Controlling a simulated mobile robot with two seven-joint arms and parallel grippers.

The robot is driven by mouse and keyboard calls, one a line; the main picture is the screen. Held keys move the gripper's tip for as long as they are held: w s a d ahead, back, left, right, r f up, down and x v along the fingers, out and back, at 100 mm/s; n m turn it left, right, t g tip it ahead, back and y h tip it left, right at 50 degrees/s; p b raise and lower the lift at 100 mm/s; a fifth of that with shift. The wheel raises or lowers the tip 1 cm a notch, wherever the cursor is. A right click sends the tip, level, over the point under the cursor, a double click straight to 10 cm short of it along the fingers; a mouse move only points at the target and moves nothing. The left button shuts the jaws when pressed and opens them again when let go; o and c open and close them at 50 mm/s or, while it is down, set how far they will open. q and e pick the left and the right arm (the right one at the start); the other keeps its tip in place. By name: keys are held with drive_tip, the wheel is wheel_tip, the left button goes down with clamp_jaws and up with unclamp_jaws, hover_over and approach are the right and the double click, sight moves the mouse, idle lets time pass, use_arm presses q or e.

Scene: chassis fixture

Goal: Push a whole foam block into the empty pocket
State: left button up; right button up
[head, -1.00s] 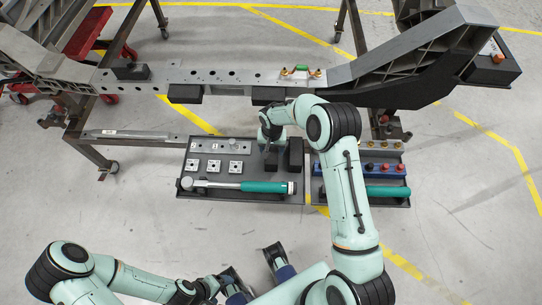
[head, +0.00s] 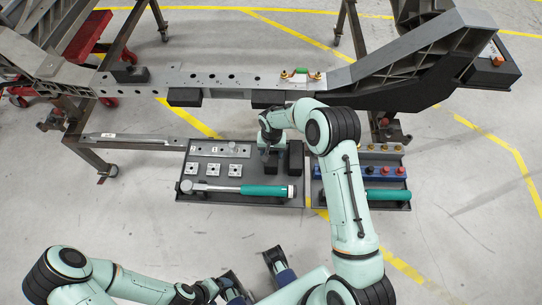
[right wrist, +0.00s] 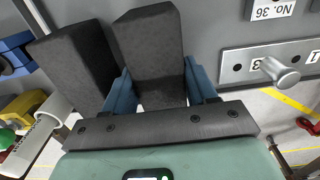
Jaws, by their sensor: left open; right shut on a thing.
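My right gripper (right wrist: 159,92) is shut on a dark grey foam block (right wrist: 148,42), with a blue finger on each side of it. In the head view the right gripper (head: 269,149) is over the tray, partly hidden by its own arm. A second dark foam block (right wrist: 70,65) stands close beside the held one; it also shows in the head view (head: 296,157). My left gripper (head: 257,276) is open and empty near the bottom of the head view, away from the tray. I cannot make out which opening is the empty pocket.
The tray (head: 240,201) also holds a teal-handled tool (head: 264,190), a metal plate and small square parts. A second tray at right holds a blue rack (head: 385,172). The chassis beam (head: 220,80) with dark blocks (head: 185,97) runs behind. Floor in front is clear.

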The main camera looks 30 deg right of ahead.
drive_tip(key=shift+r+p, duration=1.45)
drive_tip(key=shift+r, duration=1.35)
